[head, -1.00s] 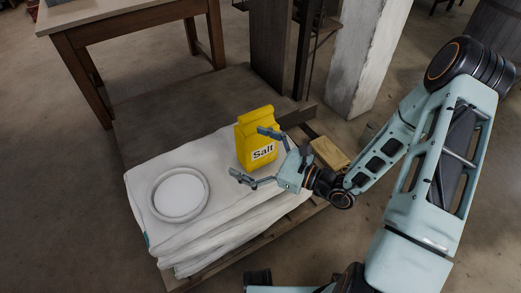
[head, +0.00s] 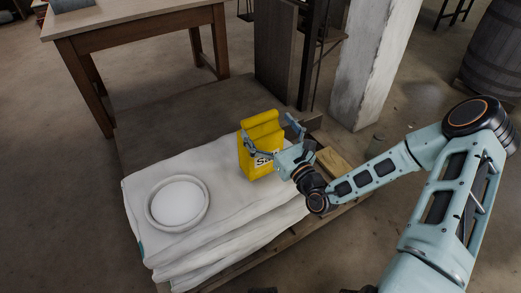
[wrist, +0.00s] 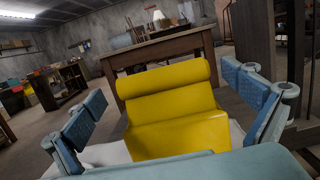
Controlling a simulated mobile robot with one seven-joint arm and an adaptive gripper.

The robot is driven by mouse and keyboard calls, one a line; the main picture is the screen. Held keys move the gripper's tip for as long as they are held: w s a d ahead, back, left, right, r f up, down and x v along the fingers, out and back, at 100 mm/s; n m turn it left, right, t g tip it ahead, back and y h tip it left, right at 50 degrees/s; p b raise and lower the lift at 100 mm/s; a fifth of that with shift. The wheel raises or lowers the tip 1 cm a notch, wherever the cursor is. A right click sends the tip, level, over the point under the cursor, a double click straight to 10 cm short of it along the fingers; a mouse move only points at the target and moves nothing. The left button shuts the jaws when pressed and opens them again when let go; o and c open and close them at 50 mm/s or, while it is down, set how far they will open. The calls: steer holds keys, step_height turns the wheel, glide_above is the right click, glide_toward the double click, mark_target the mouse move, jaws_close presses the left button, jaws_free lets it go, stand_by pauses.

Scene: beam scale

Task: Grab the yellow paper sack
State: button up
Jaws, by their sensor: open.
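The yellow paper sack (head: 261,131), with a rolled top and a partly hidden "Salt" label, stands upright on the stacked white sacks. In the wrist view the yellow sack (wrist: 172,108) fills the middle, between the two fingers. My gripper (head: 270,133) is open, with one finger across the front of the sack and the other near its right side. In the wrist view my gripper (wrist: 168,110) has a finger on each side, and gaps show between the fingers and the sack's upper part. The sack's lower part is hidden there.
A round white dish (head: 177,204) lies on the white sacks (head: 212,240) left of the yellow sack. A wooden block (head: 332,161) lies to the right. A wooden table (head: 135,40) and a pale pillar (head: 365,65) stand behind.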

mark_target(262, 118)
steer(key=shift+b+x, duration=0.4)
steer(key=shift+x, duration=1.4)
steer(key=shift+d+f, duration=0.1)
steer(key=c, duration=2)
steer(key=shift+w+r, duration=0.1)
steer(key=shift+r, duration=0.2)
